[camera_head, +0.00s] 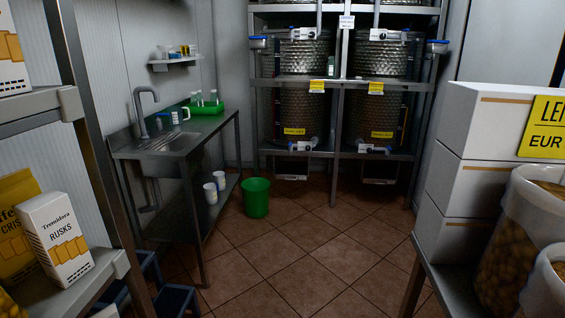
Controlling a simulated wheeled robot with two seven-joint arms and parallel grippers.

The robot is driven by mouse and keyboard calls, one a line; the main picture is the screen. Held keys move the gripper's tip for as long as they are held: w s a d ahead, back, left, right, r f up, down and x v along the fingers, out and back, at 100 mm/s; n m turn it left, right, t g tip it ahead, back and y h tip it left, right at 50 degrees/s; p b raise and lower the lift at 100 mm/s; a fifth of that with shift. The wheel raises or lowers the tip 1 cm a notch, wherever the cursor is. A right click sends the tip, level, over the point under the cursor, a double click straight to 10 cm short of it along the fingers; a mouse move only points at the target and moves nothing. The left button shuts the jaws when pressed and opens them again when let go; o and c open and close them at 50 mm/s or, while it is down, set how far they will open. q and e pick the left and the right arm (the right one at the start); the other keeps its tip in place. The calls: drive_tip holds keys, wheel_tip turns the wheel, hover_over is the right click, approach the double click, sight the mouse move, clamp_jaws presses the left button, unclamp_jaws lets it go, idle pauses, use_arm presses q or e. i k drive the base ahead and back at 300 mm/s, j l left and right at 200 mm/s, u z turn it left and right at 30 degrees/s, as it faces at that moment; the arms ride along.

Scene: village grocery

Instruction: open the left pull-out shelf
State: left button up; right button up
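A similar one (379,181) is under the right side. Both are small and dark in this view, and neither visibly sticks out past the rack front. Neither of my grippers is in view.
A steel sink table (180,146) stands along the left wall, with a green bucket (256,198) on the floor beside it. Shelving with a rusks box (57,240) is at near left. A table with white boxes (466,185) is at right. Tiled floor (300,245) between is clear.

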sight(292, 171)
drive_tip(key=i, duration=3)
drive_tip(key=i+u, duration=0.1)
drive_tip(key=i, duration=0.45)
drive_tip(key=i+l+u, duration=0.1)
drive_tip(key=i, duration=0.45)
drive_tip(key=i+l+u, duration=0.1)
drive_tip(key=i, duration=0.5)
drive_tip(key=i+l+u, duration=0.1)
drive_tip(key=i+l, duration=0.15)
drive_tip(key=i, duration=0.9)
